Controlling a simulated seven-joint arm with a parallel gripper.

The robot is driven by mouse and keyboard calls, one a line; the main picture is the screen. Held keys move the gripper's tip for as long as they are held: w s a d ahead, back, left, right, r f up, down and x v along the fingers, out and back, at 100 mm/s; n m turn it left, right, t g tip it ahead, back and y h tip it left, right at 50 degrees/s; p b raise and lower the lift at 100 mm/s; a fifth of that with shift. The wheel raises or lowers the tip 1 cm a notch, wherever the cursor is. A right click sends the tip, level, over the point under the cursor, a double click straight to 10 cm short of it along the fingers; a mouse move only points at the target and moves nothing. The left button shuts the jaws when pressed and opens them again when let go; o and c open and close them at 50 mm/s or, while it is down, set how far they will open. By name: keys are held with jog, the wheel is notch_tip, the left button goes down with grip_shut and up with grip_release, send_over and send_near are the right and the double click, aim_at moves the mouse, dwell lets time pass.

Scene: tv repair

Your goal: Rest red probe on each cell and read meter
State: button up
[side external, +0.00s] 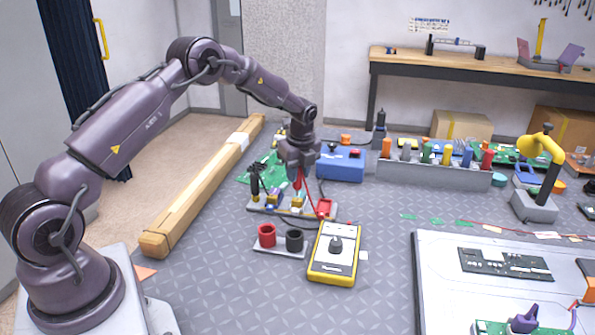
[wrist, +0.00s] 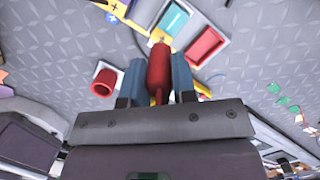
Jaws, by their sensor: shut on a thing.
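My gripper (side external: 298,164) is shut on the red probe (side external: 298,181) and holds it over the cell board (side external: 262,207). In the wrist view, the probe (wrist: 158,68) sits between the two blue-grey fingers. A teal cell in a pale tray (wrist: 174,20) lies beyond the probe. I cannot tell whether the tip touches a cell. A black probe (side external: 254,184) stands upright at the board's left end. The yellow meter (side external: 334,253) lies in front of the board with a dark knob; its reading is too small to tell.
A red cup (side external: 266,236) and a black cup (side external: 294,241) stand on a plate left of the meter. A red tray (side external: 324,207) is at the board's right end. A blue box (side external: 341,167) stands behind. A wooden beam (side external: 195,195) runs along the left.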

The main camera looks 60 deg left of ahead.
jog(key=shift+f, duration=0.7)
dwell(0.8)
jog(key=shift+r, duration=3.05)
jog(key=shift+a, duration=0.1)
dwell(0.4)
jog(key=s+a+r, duration=0.1)
jog(key=s+a, duration=0.3)
jog(key=s, duration=0.1)
jog(key=shift+a, duration=0.4)
jog(key=shift+f, duration=0.1)
jog(key=shift+f, duration=2.7)
jog(key=shift+f, duration=0.45)
